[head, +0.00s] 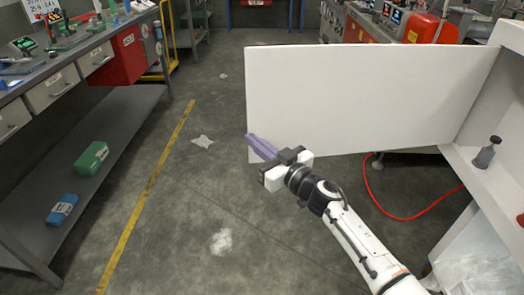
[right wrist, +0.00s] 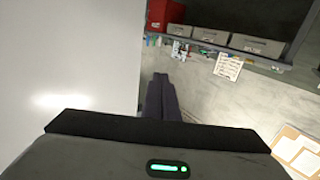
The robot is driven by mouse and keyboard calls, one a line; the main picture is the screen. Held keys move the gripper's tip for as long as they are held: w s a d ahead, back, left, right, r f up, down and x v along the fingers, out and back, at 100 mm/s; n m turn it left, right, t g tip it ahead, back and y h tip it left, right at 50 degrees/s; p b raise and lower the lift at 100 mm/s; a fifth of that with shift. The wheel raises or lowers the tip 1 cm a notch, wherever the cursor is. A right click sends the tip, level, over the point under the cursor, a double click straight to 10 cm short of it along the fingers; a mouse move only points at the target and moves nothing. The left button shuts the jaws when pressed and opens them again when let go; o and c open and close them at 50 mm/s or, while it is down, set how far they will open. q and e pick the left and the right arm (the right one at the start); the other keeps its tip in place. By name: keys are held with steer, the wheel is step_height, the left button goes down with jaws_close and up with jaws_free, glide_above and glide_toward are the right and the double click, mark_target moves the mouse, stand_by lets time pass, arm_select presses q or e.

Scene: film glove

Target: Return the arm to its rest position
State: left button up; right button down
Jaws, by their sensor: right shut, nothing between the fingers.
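My right arm (head: 362,240) reaches in from the lower right of the head view, extended over the floor. Its right gripper (head: 253,140) points up and left, with its purplish fingers together and nothing between them. The closed fingers also show in the right wrist view (right wrist: 160,82). They are close to the left edge of a large white door panel (head: 370,95); I cannot tell whether they touch it. My left gripper is not in view.
The panel joins a white cabinet (head: 505,165) holding a grey bottle (head: 487,152). A workbench (head: 75,100) with a green box (head: 91,158) and a blue pack (head: 61,209) stands left. A red hose (head: 400,217) lies right. Floor (head: 190,215) between is mostly clear, with scraps.

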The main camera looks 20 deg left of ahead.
steer(key=s+d+p, duration=0.3)
steer(key=s, duration=0.4)
steer(key=s+d+f+m+h, duration=0.2)
steer(key=d+f+m+h, duration=0.15)
steer(key=d, duration=0.55)
steer(key=s+d+f+m+t+h, duration=0.1)
steer(key=s+d+f+m+h, duration=0.2)
steer(key=d+h, duration=0.35)
steer(key=s+d+f+m+h, duration=0.2)
steer(key=d+f+m+h, duration=0.15)
steer(key=d, duration=0.65)
steer(key=s+d+f+g, duration=0.1)
steer(key=s+d+g, duration=0.25)
steer(key=s, duration=0.45)
steer(key=s+d+f+g+h, duration=0.1)
steer(key=s+d+g, duration=0.1)
steer(key=s+d, duration=0.45)
steer(key=s+d+f+g, duration=0.1)
steer(key=s+d+g, duration=0.15)
steer(key=s, duration=0.75)
steer(key=w+a+f+t+y, duration=0.1)
steer(key=a+f+t, duration=0.1)
steer(key=f, duration=0.4)
steer(key=w+a+f+n+t+y, duration=0.1)
steer(key=w+a+f+t, duration=0.1)
steer(key=f, duration=0.4)
steer(key=shift+w+a+t, duration=0.25)
steer(key=shift+a+t, duration=0.1)
steer(key=shift+t, duration=0.25)
